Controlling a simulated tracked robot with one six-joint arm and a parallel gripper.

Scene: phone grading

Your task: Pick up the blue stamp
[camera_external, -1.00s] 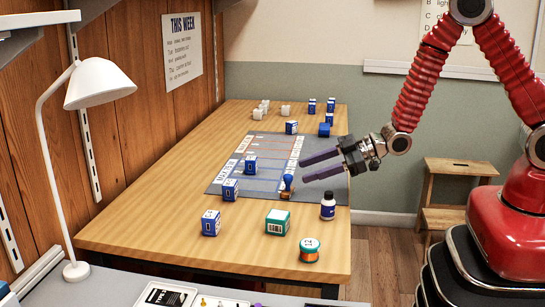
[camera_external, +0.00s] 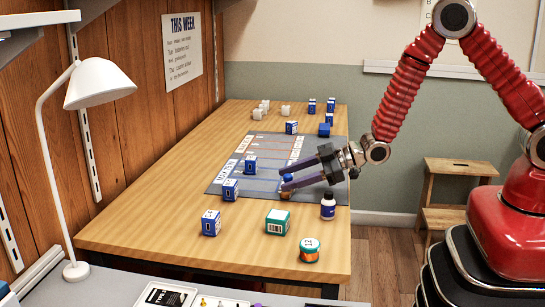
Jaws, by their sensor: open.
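The blue stamp (camera_external: 287,179) stands upright on the near right part of the grey mat (camera_external: 218,189), on the wooden table. It has a blue handle and a brownish base. My gripper (camera_external: 284,182) is open, its two long purple fingers pointing left at the stamp. The fingers overlap the stamp in the picture and hide part of it. I cannot tell whether they touch it.
Blue-and-white boxes (camera_external: 250,164) stand on and around the mat.

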